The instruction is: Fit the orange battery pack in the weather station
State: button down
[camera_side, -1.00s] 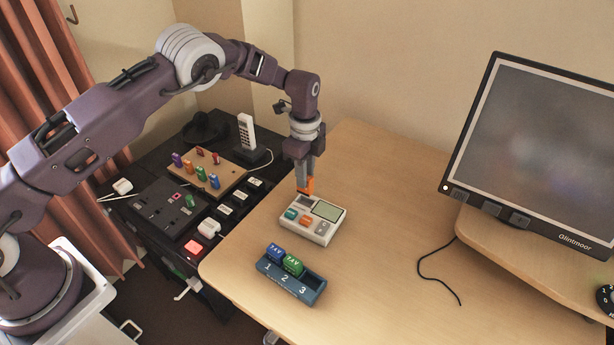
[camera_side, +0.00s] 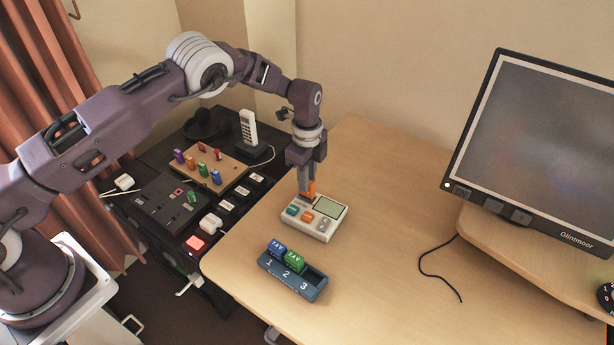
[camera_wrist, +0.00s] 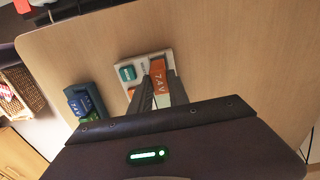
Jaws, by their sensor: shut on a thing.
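My gripper (camera_side: 307,187) is shut on an orange battery pack (camera_side: 311,190), which it holds upright over the back left part of the weather station. The pack, marked 7.4V, also shows between the fingers in the wrist view (camera_wrist: 158,78). The weather station (camera_side: 320,228) is a pale box lying on the desk, with a grey screen, a teal block and an orange block on its top. In the side view the pack's lower end meets the station's top; I cannot tell how deep it sits. In the wrist view the gripper hides part of the station (camera_wrist: 133,78).
A blue numbered holder (camera_side: 292,285) with a blue and a green pack stands in front; its place 3 is empty. A monitor (camera_side: 540,150) stands at right, with a black cable (camera_side: 432,275) on the desk. A dark side table at left carries a pegged board (camera_side: 210,170) and a phone.

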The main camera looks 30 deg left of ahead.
jog(key=shift+f, duration=1.3)
jog(key=c, duration=1.2)
grip_release()
jog(key=shift+o, duration=0.4)
jog(key=shift+o, duration=1)
jog(key=shift+r, duration=3.55)
